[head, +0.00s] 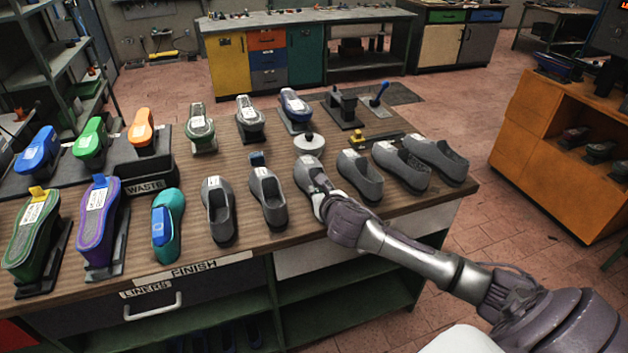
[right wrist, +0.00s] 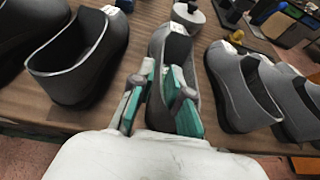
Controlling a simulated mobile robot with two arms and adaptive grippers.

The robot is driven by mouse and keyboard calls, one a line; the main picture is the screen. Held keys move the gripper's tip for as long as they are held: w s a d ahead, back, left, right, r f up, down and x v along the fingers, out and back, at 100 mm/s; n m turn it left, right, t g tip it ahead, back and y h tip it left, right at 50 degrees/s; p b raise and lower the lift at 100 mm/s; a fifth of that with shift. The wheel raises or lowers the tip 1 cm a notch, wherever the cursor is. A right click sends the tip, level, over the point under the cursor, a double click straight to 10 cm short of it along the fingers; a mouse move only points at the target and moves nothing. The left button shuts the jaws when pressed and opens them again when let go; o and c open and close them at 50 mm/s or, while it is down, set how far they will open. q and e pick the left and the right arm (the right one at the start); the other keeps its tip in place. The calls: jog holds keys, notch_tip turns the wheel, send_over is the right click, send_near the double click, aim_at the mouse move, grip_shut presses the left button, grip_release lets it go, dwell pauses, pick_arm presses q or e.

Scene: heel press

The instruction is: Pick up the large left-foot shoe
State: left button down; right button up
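Several grey shoes stand in a row on the workbench (head: 285,235). My right gripper (head: 318,194) reaches over the heel end of the third grey shoe (head: 307,171) from the left. In the right wrist view this shoe (right wrist: 170,45) has a white label, and my right gripper (right wrist: 163,70) has its teal-padded fingers apart. One finger is left of the shoe and the other is at its opening; a side wall shows between them. Firm contact cannot be told. The labels are too small to read for size or foot. My left gripper is not in view.
Neighbouring grey shoes stand close on the left (head: 268,196) and right (head: 359,177). A white round knob (head: 309,145) is just beyond the toe. A teal shoe (head: 168,225) and soles on stands are further left. An orange shelf (head: 546,150) stands right, across open floor.

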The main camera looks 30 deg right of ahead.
jog(key=shift+f+p+x, duration=0.1)
jog(key=shift+p+x, duration=0.2)
jog(key=shift+x, duration=1.05)
jog(key=shift+f+p+x, duration=0.15)
jog(key=shift+p+x, duration=0.1)
jog(key=shift+x, duration=1.1)
jog(key=shift+s, duration=0.2)
grip_shut()
jog(key=shift+d+r, duration=0.1)
jog(key=shift+r, duration=0.15)
